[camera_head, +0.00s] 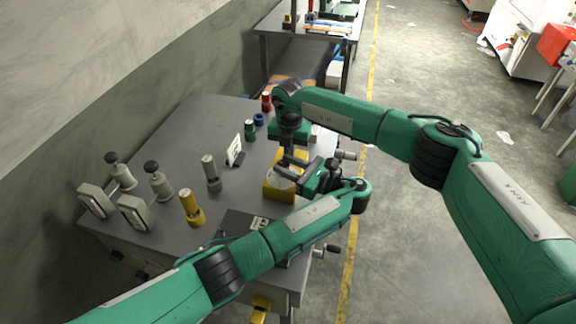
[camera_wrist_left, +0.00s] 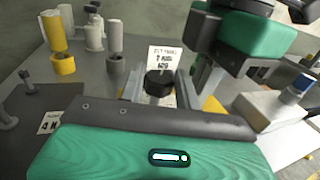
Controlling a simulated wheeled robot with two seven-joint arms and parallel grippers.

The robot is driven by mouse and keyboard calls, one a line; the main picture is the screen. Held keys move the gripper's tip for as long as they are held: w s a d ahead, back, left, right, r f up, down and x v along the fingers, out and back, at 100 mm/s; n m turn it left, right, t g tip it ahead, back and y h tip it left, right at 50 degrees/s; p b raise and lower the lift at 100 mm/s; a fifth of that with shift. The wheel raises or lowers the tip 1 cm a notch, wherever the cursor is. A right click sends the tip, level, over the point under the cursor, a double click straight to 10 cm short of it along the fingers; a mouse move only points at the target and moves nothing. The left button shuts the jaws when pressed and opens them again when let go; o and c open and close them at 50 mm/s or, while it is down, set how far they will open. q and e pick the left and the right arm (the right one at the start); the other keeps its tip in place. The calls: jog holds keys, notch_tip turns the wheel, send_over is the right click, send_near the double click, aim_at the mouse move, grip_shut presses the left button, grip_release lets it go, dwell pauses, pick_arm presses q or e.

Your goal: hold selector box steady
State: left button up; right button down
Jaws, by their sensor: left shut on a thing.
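What I take to be the selector box (camera_head: 279,187) is a yellow block with a pale upper part, near the right edge of the grey table. My left gripper (camera_head: 287,172) reaches over it from the right and is shut on it. In the left wrist view a black knob (camera_wrist_left: 158,83) on a pale stem shows between the fingers, and a bit of yellow shows beside them. The fingers and both hands hide much of the box. My right gripper (camera_head: 290,150) is just behind the left one; its fingertips are hidden, so its opening does not show.
The grey table (camera_head: 165,135) also holds a yellow cylinder (camera_head: 192,207), a grey cylinder (camera_head: 211,173), a green one (camera_head: 249,130), a red one (camera_head: 266,101) and a white sign (camera_head: 235,150). Two plates with black-knobbed posts stand at left. The wall bounds the left side.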

pick_arm(q)
jog(key=shift+r, duration=0.1)
jog(key=o, duration=1)
jog(key=shift+a, duration=0.1)
jog(key=shift+c, duration=0.2)
jog(key=shift+r+m+t+h, duration=0.1)
jog(key=shift+m+t+h, duration=0.7)
jog(key=shift+t, duration=0.3)
jog(key=m+t+h, duration=0.2)
jog(key=h, duration=0.1)
jog(key=shift+s+a+f+m+t, duration=0.2)
jog(key=shift+a+m+t, duration=0.05)
jog(key=shift+m+t, duration=0.15)
jog(key=shift+a+m+t+h, duration=0.15)
jog(key=shift+m+t+h, duration=0.65)
jog(key=shift+h, duration=0.4)
jog(key=m+h, duration=0.2)
jog(key=m+t+h, duration=0.1)
jog(key=h, duration=0.2)
jog(key=m+h, duration=0.2)
jog(key=h, duration=0.1)
jog(key=shift+s+a+r+m+t, duration=0.1)
jog(key=shift+a+m+t, duration=0.2)
jog(key=shift+t, duration=0.1)
jog(key=shift+h, duration=0.4)
jog(key=s, duration=1.2)
jog(key=shift+s+a, duration=0.1)
jog(key=shift+a, duration=0.05)
